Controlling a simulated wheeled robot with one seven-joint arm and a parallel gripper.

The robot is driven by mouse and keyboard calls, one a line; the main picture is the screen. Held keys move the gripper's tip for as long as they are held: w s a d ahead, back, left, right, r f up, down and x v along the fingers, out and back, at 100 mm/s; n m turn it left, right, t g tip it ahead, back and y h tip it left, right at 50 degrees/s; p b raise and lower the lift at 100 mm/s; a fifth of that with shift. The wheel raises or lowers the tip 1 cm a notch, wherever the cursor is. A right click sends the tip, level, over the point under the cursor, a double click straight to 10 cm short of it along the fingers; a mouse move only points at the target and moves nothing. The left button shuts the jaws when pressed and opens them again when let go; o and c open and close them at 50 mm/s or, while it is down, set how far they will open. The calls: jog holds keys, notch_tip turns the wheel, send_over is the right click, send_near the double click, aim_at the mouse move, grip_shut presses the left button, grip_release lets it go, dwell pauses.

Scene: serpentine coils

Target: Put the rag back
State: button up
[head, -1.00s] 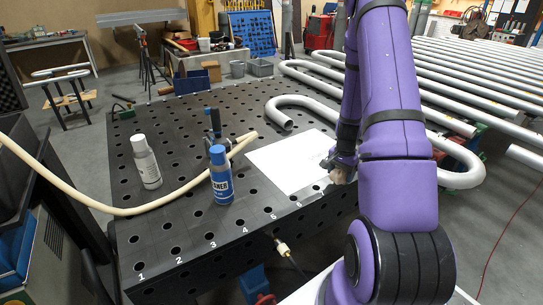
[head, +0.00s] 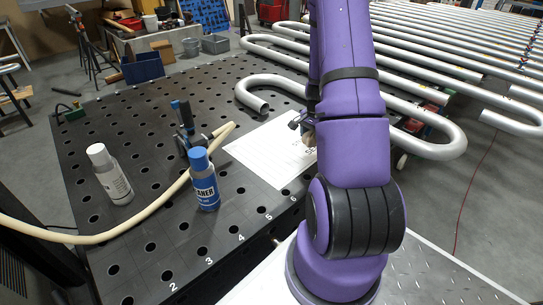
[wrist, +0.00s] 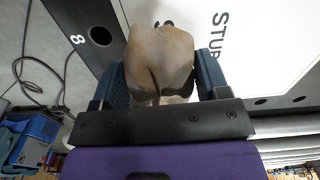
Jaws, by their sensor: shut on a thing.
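The rag (wrist: 160,62) is a tan-brown bunched cloth in the wrist view, held between the two dark blue fingers of my gripper (wrist: 163,80). In the head view my gripper (head: 305,130) is mostly hidden behind my purple arm, at the right edge of the white sheet. A bit of the tan rag (head: 309,142) shows beside it there. The rag is near the table's edge; I cannot tell whether it touches the sheet.
The black perforated table (head: 150,215) bears a white sheet (head: 262,150), a blue cleaner bottle (head: 204,185), a white bottle (head: 108,172), a blue-handled clamp (head: 184,120) and a cream hose (head: 150,222). A silver coil (head: 440,148) stands at the right.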

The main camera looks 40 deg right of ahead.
send_over(272, 159)
jog(key=d, duration=0.1)
jog(key=shift+s+d+f, duration=0.1)
jog(key=shift+s+f, duration=0.15)
jog(key=shift+f, duration=0.4)
jog(key=shift+w+a+f, duration=0.15)
jog(key=shift+a+f, duration=0.1)
jog(key=shift+f, duration=0.35)
jog(key=shift+w+a+f, duration=0.1)
jog(key=shift+a+f, duration=0.15)
jog(key=shift+f, duration=0.75)
jog(key=shift+f, duration=0.3)
jog(key=o, duration=1)
